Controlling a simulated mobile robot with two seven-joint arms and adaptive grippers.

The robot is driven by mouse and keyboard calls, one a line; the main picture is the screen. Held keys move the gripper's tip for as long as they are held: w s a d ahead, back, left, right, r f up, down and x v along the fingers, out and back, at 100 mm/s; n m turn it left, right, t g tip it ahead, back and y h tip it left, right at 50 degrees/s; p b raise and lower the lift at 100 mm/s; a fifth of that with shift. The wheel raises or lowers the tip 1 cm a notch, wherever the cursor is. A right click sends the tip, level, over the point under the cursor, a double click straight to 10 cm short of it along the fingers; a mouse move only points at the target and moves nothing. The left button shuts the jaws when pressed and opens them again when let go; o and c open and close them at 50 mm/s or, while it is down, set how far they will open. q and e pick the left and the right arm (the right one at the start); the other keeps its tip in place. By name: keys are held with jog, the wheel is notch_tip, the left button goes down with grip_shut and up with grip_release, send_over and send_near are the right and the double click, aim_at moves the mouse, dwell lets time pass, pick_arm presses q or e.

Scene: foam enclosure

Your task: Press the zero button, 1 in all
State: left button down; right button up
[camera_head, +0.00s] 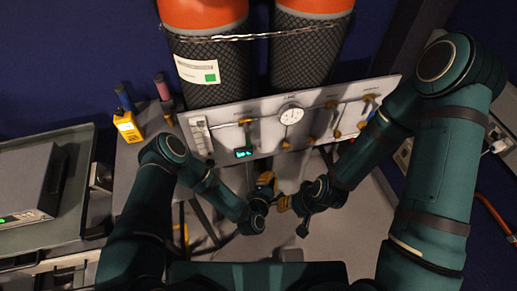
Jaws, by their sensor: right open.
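A pale panel (268,133) holds a round dial gauge (291,114) and a small dark unit with a lit green display (243,153). A yellow handheld device (127,127) stands at the left on a grey surface. I cannot make out a zero button on any of these. My right gripper (284,203) is open, just below and right of the left one, and appears empty.
Two large dark mesh-covered cylinders (210,72) with orange tops stand behind the panel, with a chain (250,36) across them. Brass-coloured valves and pipes (335,122) sit on the panel's right half. A grey instrument (30,182) rests on a tray at the left.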

aim_at(258, 148)
pick_arm(q)
jog(key=shift+w, duration=0.1)
jog(key=w+a+b, duration=0.2)
jog(key=w, duration=0.6)
jog(key=shift+w+a, duration=0.15)
dwell(0.4)
jog(key=shift+w, duration=0.1)
dwell(1.0)
jog(key=shift+w+a+b, duration=0.15)
jog(key=shift+w+b, duration=0.15)
jog(key=shift+b, duration=0.15)
jog(key=shift+w+a+b, duration=0.1)
jog(key=shift+w+b, duration=0.25)
jog(key=shift+w, duration=0.05)
dwell(0.5)
jog(key=shift+s, duration=0.15)
jog(key=shift+s+d, duration=0.25)
jog(key=shift+s, duration=0.4)
